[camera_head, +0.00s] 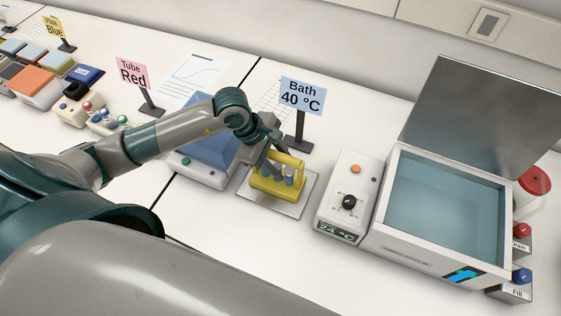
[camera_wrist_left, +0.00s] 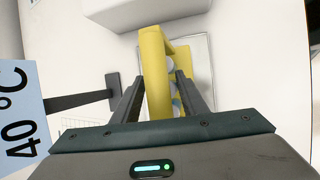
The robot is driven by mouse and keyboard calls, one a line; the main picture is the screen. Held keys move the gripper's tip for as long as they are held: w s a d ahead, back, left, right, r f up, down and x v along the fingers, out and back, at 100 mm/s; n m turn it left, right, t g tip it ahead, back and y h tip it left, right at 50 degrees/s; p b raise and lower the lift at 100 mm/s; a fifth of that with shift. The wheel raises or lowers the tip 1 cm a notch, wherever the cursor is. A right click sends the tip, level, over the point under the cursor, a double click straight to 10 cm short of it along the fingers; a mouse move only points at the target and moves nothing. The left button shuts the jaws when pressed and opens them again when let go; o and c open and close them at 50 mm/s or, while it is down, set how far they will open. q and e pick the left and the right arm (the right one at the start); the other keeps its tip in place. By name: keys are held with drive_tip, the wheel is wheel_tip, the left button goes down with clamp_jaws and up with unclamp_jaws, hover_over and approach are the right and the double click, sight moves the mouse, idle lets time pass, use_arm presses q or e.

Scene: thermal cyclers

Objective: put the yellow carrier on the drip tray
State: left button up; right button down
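The yellow carrier (camera_head: 279,188), with several tubes in it, is upright over the flat grey drip tray (camera_head: 297,211). It looks to be standing on the tray, though its underside is hard to see. My left gripper (camera_head: 274,157) is at the top of the carrier. In the left wrist view, the fingers (camera_wrist_left: 158,84) are on either side of the yellow carrier's handle (camera_wrist_left: 154,60), with a visible gap beside it, so they look open. The tray (camera_wrist_left: 203,60) shows beyond the carrier there. My right gripper is not in view.
The "Bath 40 °C" sign (camera_head: 301,95) stands just behind the tray. A white control box (camera_head: 347,190) and an open-lidded water bath (camera_head: 440,205) are to the right. A blue-topped device (camera_head: 207,160) is close on the left. Clear table lies in front.

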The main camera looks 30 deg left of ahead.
use_arm(q)
drive_tip(key=shift+r, duration=0.1)
drive_tip(key=shift+r, duration=0.1)
drive_tip(key=shift+a+r, duration=0.2)
drive_tip(key=shift+r, duration=0.05)
drive_tip(key=b+v, duration=0.4)
drive_tip(key=v, duration=0.6)
drive_tip(key=shift+s, duration=0.1)
drive_tip(key=shift+s+a+r, duration=0.1)
drive_tip(key=shift+a+r, duration=0.1)
drive_tip(key=shift+r, duration=0.4)
